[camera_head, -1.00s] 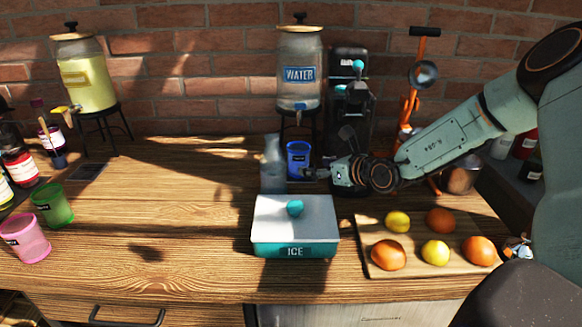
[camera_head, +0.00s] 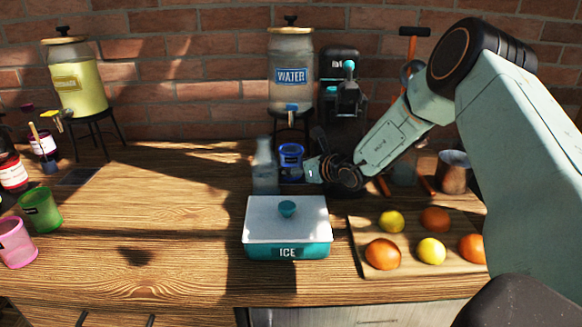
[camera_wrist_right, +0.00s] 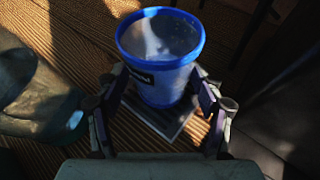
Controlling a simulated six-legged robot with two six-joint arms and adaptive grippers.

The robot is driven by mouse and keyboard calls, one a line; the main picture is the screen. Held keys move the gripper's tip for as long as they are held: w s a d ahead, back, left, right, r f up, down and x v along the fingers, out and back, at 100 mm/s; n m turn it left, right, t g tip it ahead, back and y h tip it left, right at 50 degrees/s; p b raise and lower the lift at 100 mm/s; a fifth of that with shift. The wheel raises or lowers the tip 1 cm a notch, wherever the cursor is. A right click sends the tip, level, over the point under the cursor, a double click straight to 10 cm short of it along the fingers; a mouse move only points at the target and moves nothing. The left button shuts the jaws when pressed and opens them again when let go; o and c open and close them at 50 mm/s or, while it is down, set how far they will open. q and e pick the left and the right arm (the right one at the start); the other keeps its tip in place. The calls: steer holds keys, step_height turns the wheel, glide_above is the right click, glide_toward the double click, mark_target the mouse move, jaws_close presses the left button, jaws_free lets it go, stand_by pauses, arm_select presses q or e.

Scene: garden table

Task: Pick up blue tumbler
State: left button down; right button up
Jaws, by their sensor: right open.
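The blue tumbler (camera_head: 291,156) stands upright at the back of the table, under the water dispenser's tap. My right gripper (camera_head: 307,169) is beside its lower right side in the head view and hides part of it. In the right wrist view the tumbler (camera_wrist_right: 160,60) has a bright blue rim and a dark label, and its mouth faces the camera. The open fingers of my right gripper (camera_wrist_right: 163,84) lie to either side of its lower part. I cannot tell whether they touch it. My left gripper is not in view.
A clear bottle (camera_head: 265,168) stands just left of the tumbler, and the ice box (camera_head: 287,227) is in front. The water dispenser (camera_head: 290,75) and a dark machine (camera_head: 342,100) stand behind. A fruit board (camera_head: 360,245) lies at right. The table's left middle is clear.

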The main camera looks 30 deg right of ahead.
mark_target(299, 161)
steer(key=shift+c, duration=0.2)
steer(key=shift+d, duration=0.1)
steer(key=c, duration=0.9)
steer(key=shift+c, duration=0.2)
steer(key=shift+r, duration=0.15)
steer(key=shift+s+d+r+p, duration=0.1)
steer(key=shift+s+r+p, duration=0.2)
steer(key=shift+s+r, duration=0.55)
steer(key=p+v, duration=0.2)
steer(key=v, duration=0.3)
steer(key=shift+r, duration=0.25)
steer(key=p+v, duration=0.3)
steer(key=shift+r, duration=0.15)
steer(key=shift+p+v, duration=2.6)
steer(key=shift+p, duration=0.95)
